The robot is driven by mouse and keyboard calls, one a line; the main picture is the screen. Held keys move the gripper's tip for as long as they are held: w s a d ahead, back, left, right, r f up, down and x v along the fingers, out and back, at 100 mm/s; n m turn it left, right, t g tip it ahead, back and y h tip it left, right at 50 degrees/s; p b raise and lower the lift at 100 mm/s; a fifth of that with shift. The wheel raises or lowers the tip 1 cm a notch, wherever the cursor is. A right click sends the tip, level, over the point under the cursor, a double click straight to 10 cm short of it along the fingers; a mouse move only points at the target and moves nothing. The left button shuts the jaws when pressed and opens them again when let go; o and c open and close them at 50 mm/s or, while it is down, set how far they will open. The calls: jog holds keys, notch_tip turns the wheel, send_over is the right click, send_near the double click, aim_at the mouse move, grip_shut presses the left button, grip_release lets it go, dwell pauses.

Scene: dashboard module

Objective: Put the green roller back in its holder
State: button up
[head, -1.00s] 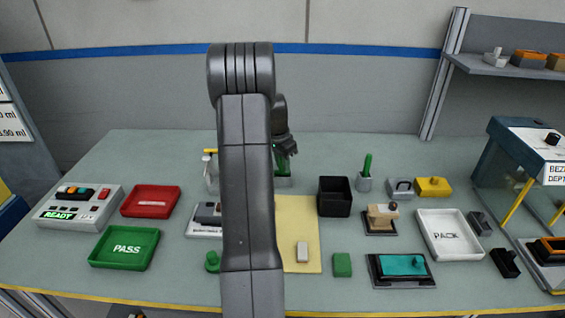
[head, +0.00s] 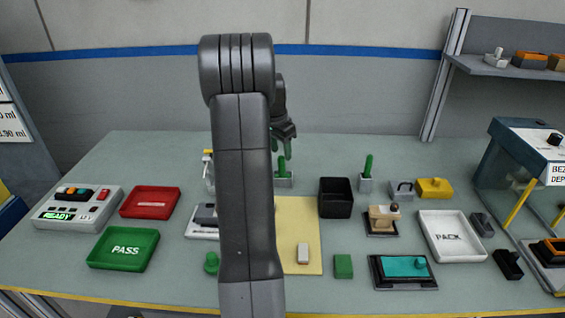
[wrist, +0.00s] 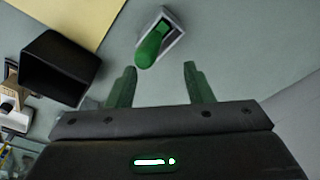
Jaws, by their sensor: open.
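The green roller (head: 281,170) stands in a grey holder (head: 284,182), left of the black bin and partly behind my arm. In the wrist view the roller (wrist: 152,46) leans in perspective from its pale-rimmed, dark-centred holder (wrist: 172,24). How deep it is seated is hard to tell. My gripper (head: 286,146) is above the roller with green fingers pointing down. In the wrist view the gripper (wrist: 160,68) is open and empty, its fingertips apart, with the roller beyond the gap between them.
The black bin (head: 336,197) is close on the right. Another green-handled item (head: 368,165) stands in a small grey pot farther right. A yellow mat (head: 308,232) with a pale block lies nearer. Red (head: 150,201) and green (head: 124,248) trays are left.

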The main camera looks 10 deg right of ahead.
aim_at(283, 162)
notch_tip(283, 162, up, 7)
jog(key=shift+s+a, duration=0.25)
jog(key=shift+a, duration=0.2)
jog(key=f, duration=0.4)
jog(key=d+f, duration=0.1)
jog(key=f, duration=0.4)
jog(key=w+f+p, duration=0.1)
jog(key=f, duration=0.3)
jog(key=shift+d+f, duration=0.35)
jog(key=shift+r+p, duration=0.3)
jog(key=shift+r, duration=0.2)
